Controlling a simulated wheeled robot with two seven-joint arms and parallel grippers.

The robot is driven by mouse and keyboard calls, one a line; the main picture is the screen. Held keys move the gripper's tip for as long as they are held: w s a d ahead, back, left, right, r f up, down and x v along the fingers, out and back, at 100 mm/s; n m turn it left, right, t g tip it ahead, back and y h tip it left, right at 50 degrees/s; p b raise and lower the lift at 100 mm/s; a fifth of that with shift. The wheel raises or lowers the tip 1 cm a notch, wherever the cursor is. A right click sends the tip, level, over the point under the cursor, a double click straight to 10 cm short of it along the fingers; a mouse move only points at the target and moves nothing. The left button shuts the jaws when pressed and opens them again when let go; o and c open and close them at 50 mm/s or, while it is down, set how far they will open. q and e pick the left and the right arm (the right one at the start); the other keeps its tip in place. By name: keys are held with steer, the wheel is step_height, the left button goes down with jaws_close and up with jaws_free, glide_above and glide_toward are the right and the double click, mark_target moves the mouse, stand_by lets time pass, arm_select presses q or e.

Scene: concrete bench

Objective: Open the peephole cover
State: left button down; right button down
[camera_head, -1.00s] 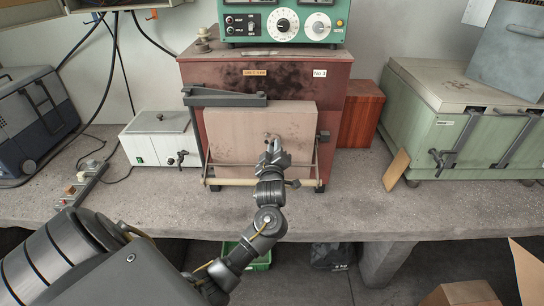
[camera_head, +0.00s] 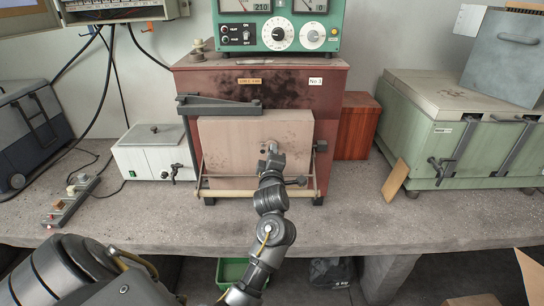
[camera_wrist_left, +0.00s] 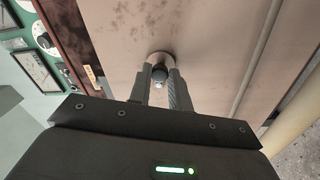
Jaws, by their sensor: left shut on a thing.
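The peephole cover is a small round metal piece (camera_wrist_left: 160,57) on the pale front door of the dark red furnace (camera_head: 315,100). In the wrist view it shows just beyond my fingertips, with a dark knob between them. My left gripper (camera_head: 270,150) is in front of the furnace door (camera_head: 225,150), reaching up from the front. Its two fingers (camera_wrist_left: 160,80) are shut on the knob of the peephole cover. The head view shows the cover (camera_head: 269,143) only partly, behind the fingers. Whether the hole behind it is uncovered cannot be seen.
A dark hinge arm (camera_head: 215,107) spans the door's upper left. A pale bar (camera_head: 230,193) crosses below the door. A green control box (camera_head: 280,25) stands on the furnace. A white box (camera_head: 155,152) is at left and a green chest (camera_head: 450,125) at right. The front bench (camera_head: 200,222) is clear.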

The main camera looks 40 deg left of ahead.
arm_select(q)
steer(key=c, duration=1.3)
jaws_free()
